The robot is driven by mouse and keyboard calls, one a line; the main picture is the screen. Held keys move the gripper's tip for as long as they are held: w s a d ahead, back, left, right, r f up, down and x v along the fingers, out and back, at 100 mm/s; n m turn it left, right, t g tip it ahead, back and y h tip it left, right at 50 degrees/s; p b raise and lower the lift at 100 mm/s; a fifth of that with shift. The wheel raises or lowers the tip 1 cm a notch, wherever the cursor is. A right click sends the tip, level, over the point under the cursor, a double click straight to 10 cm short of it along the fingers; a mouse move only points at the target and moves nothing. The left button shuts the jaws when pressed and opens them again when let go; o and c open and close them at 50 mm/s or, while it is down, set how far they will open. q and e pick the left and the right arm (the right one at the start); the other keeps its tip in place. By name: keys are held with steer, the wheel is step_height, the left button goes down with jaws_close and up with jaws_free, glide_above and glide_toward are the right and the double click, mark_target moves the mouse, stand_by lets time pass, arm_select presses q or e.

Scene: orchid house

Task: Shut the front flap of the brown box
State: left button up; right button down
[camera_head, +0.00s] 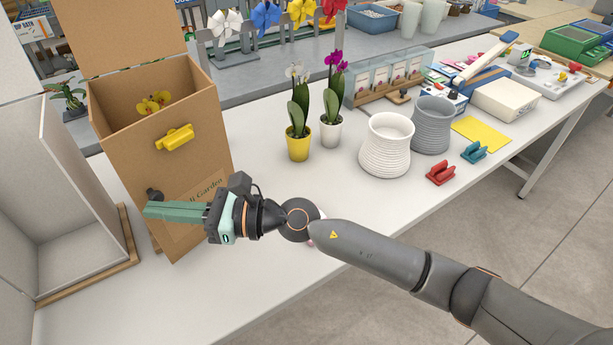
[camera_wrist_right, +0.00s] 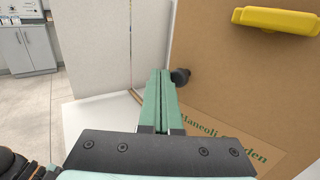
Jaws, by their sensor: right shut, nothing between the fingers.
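The tall brown box (camera_head: 135,125) stands at the left of the white table, its top open. A brown panel (camera_head: 125,30) stands up at its back edge, and a yellow orchid (camera_head: 154,102) shows inside. Its front bears a yellow handle (camera_head: 175,137), a label and a dark round knob (camera_head: 154,194). I cannot make out the front flap's outline. My right gripper (camera_head: 147,210) is shut and empty at the lower left of the front, hiding part of it. In the right wrist view its fingertips (camera_wrist_right: 163,76) are beside the knob (camera_wrist_right: 180,76); contact is unclear. My left gripper is not in view.
A white open case (camera_head: 75,195) on a wooden base stands left of the box. Two potted orchids (camera_head: 298,140) (camera_head: 331,128) stand to the right, then a white ribbed pot (camera_head: 386,150) and a grey one (camera_head: 432,125). The table front right of my gripper is mostly clear.

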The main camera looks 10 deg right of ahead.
mark_target(151, 198)
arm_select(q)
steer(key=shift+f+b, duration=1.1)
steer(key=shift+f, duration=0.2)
arm_select(e)
steer(key=shift+w+a, duration=1.8)
steer(key=shift+a, duration=0.2)
steer(key=shift+f, duration=0.1)
